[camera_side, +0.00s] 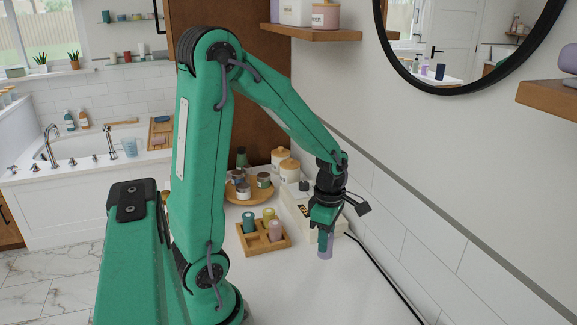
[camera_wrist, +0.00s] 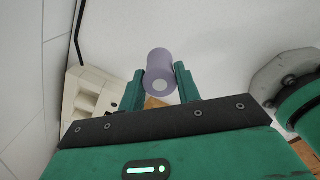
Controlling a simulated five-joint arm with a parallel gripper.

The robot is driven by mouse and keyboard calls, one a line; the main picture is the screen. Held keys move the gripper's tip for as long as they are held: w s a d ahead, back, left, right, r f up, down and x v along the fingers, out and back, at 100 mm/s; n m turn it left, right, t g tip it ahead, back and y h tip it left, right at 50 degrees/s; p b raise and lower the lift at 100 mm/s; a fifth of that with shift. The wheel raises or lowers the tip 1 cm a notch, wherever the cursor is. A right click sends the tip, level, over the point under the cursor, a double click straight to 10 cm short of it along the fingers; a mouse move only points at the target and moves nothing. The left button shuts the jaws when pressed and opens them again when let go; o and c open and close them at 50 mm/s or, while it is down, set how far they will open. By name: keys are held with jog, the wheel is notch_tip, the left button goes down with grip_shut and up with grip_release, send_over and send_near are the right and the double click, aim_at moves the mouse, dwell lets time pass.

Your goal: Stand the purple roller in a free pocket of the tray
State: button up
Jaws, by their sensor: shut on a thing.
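The purple roller (camera_side: 325,250) is upright between the fingers of my gripper (camera_side: 325,235), over the white counter at the right. I cannot tell whether its lower end touches the counter. In the wrist view the roller (camera_wrist: 160,63) sits between the two green fingers of my gripper (camera_wrist: 159,82), one on each side. The wooden tray (camera_side: 263,250) lies on the counter to the left of my gripper. It holds a teal roller (camera_side: 249,222), a yellow-green roller (camera_side: 269,214) and a mauve roller (camera_side: 275,231). Its front left pocket looks empty.
A pale box (camera_side: 296,206) stands just behind my gripper and also shows in the wrist view (camera_wrist: 84,98). A black cable (camera_side: 386,275) runs along the wall. A round wooden tray (camera_side: 240,197) with several jars is behind the roller tray. The counter in front is clear.

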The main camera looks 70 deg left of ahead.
jog(key=shift+s+d, duration=0.25)
jog(key=shift+d, duration=0.25)
jog(key=shift+a, duration=0.1)
jog(key=shift+s+a+r+n, duration=0.35)
jog(key=shift+n, duration=0.05)
jog(key=s+a+r+n, duration=0.4)
jog(key=s+r+n, duration=0.1)
jog(key=s+n, duration=0.2)
jog(key=shift+s+a+r+n, duration=0.15)
jog(key=shift+s+a+n, duration=0.25)
jog(key=shift+n, duration=0.2)
jog(key=shift+a, duration=0.1)
jog(key=s+a+f, duration=0.5)
jog(key=a+f, duration=0.2)
jog(key=a, duration=0.3)
